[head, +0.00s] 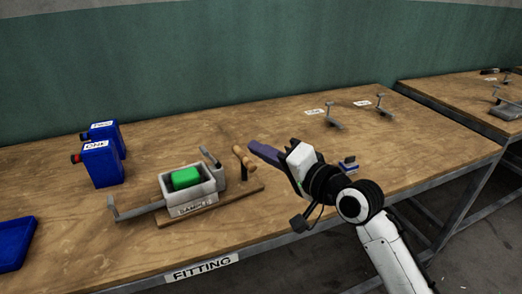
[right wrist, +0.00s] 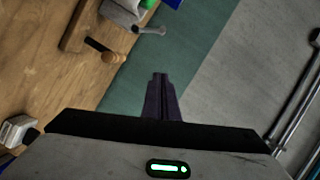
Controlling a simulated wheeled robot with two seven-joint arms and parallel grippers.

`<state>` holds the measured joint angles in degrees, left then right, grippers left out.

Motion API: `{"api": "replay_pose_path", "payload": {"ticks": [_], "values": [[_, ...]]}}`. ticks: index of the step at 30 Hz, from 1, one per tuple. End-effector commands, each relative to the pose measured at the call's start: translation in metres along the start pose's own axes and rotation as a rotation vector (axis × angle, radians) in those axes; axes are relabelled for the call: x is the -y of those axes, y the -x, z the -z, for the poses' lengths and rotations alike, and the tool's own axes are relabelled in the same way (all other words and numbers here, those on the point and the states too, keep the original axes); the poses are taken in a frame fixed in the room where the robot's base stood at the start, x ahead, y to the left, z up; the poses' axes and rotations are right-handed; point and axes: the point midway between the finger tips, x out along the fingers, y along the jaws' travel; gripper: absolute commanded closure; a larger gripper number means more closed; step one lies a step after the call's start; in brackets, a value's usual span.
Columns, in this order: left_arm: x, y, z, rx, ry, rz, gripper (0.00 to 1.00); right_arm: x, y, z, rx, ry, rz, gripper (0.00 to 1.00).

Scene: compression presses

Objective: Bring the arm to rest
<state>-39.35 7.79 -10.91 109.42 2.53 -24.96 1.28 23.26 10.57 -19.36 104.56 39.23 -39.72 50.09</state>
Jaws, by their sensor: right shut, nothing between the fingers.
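My right gripper (head: 262,152) is held above the wooden workbench (head: 330,180), to the right of the press, with its dark purple fingers pointing left. Its fingers are together and empty, and they also show in the right wrist view (right wrist: 160,78). They look apart from the press and its wooden handle (head: 241,160). My right arm comes in from the lower right. My left gripper is not in view.
A grey press box labelled SAMPLE (head: 200,198) holds a green block (head: 186,178). Two blue containers (head: 102,163) stand behind left, and a blue tray (head: 14,243) lies far left. Small levers (head: 333,122) stand at the back right. A second bench (head: 450,95) is beyond.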

Motion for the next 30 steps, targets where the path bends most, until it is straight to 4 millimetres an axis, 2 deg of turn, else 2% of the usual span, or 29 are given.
{"api": "replay_pose_path", "payload": {"ticks": [10, 14, 17, 20, 21, 24, 27, 30], "values": [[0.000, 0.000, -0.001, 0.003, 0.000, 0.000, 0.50, -0.002, 0.002, -0.002, 0.002, 0.003, -0.005, 1.00], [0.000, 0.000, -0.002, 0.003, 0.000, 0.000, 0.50, -0.028, 0.014, -0.020, 0.026, 0.059, -0.072, 1.00], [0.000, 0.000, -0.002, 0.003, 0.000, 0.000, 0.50, -0.071, 0.041, -0.051, 0.076, 0.161, -0.192, 1.00], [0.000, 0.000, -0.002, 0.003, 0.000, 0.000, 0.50, -0.122, 0.085, -0.086, 0.154, 0.295, -0.350, 1.00], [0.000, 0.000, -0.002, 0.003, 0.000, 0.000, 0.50, -0.141, 0.106, -0.099, 0.192, 0.348, -0.415, 1.00], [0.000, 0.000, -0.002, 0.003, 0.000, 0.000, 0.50, -0.181, 0.160, -0.127, 0.296, 0.463, -0.568, 1.00], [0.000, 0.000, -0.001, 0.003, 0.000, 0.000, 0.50, -0.208, 0.210, -0.147, 0.395, 0.547, -0.690, 1.00], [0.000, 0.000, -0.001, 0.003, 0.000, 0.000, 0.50, -0.224, 0.252, -0.162, 0.485, 0.604, -0.783, 1.00]]}}
